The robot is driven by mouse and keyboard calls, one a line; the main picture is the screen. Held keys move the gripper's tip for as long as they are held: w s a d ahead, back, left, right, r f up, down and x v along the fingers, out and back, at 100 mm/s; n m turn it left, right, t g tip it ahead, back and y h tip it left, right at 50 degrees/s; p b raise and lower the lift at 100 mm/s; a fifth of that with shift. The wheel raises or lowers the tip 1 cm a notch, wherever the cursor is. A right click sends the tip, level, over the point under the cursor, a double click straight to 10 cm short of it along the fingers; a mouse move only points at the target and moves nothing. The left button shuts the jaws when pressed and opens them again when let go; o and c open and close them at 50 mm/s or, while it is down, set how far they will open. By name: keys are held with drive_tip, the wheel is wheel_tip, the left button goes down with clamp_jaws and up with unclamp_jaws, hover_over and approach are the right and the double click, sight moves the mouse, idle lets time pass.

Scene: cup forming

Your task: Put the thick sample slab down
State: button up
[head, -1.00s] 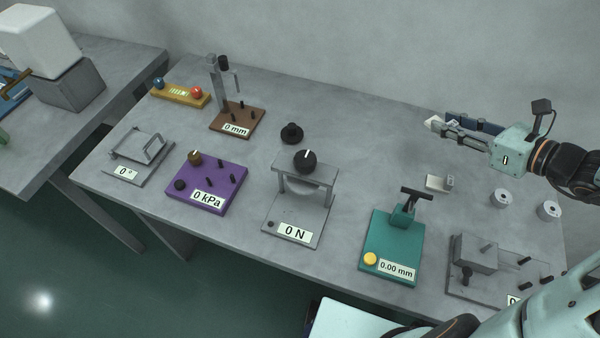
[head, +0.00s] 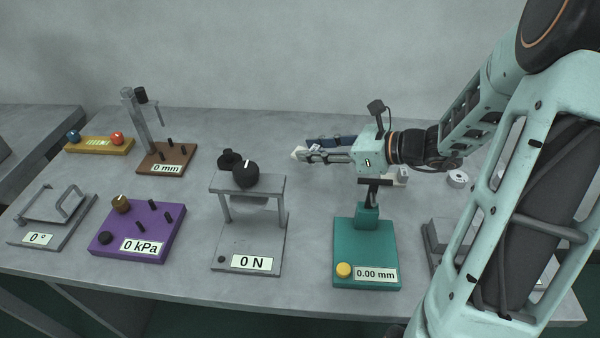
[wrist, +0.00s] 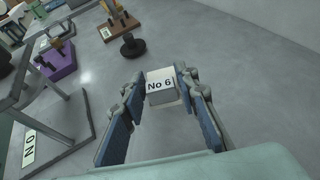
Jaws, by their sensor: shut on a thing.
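My gripper (head: 308,154) is shut on a pale grey block, the slab, marked "No 6" (wrist: 160,87). In the wrist view the slab sits between the blue-padded fingertips (wrist: 160,80), its label facing me. In the head view only a small whitish end of the slab (head: 296,153) shows past the fingertips, pointing left. The gripper is over the back middle of the grey table (head: 300,205), beyond the teal gauge. I cannot tell whether the slab touches the table.
The teal "0.00 mm" gauge (head: 372,240) stands in front of my gripper. The "0 N" press (head: 245,230) and a black knobbed piece (head: 228,158) are to its left. Farther left are the purple "0 kPa" box (head: 145,215) and brown "0 mm" stand (head: 165,158). A grey cylinder (head: 457,178) lies right.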

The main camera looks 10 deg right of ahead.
sight(313, 175)
drive_tip(key=shift+f+b, duration=0.6)
drive_tip(key=shift+f, duration=1.9)
drive_tip(key=shift+f, duration=0.1)
drive_tip(key=o, duration=0.9)
